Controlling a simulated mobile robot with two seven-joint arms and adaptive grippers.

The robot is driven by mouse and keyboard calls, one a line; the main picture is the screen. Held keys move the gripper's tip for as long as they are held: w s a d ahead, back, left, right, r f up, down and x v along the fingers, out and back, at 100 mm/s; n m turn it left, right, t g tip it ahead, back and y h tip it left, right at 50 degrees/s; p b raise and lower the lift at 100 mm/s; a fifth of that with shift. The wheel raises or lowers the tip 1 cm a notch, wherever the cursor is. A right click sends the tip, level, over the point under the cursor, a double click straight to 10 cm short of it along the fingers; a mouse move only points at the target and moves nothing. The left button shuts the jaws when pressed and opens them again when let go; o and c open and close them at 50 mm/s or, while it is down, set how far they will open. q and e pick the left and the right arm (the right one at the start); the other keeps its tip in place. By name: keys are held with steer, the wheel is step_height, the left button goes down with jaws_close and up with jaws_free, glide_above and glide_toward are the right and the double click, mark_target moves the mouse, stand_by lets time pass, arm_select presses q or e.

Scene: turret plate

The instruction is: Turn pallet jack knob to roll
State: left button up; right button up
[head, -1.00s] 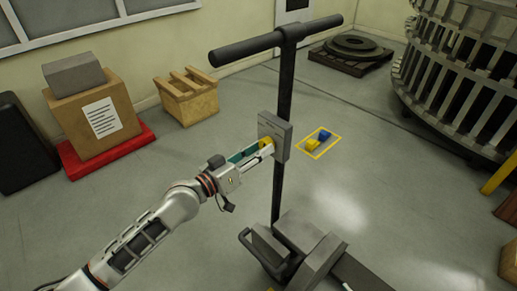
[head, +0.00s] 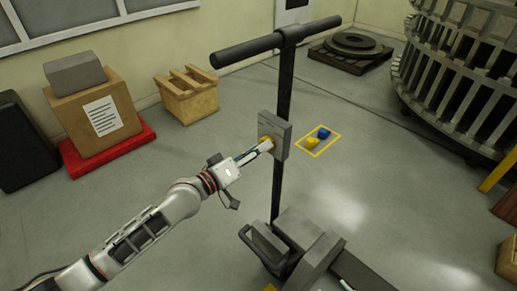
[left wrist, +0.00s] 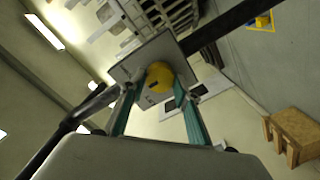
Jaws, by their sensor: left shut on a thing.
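The pallet jack's upright handle post (head: 282,85) carries a grey control box (head: 276,133), and the box shows in the left wrist view as a grey plate (left wrist: 125,70). A round yellow knob (left wrist: 159,76) sits on the face of that plate. In the head view only a sliver of the knob shows behind the fingertips. My left gripper (head: 266,146) is at the box face, its two teal-lined fingers closed on the knob from both sides. The marks on the plate are too small to read. My right gripper is not in view.
The T-shaped handlebar (head: 275,42) stands above the box, and the pallet jack's body (head: 315,250) is below. A yellow floor outline (head: 300,152) holds a yellow and a blue block. A wooden crate (head: 186,100) and a cardboard box (head: 95,110) stand at the back left.

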arm_select(q)
steer(key=o, duration=1.1)
steer(key=v, duration=1.2)
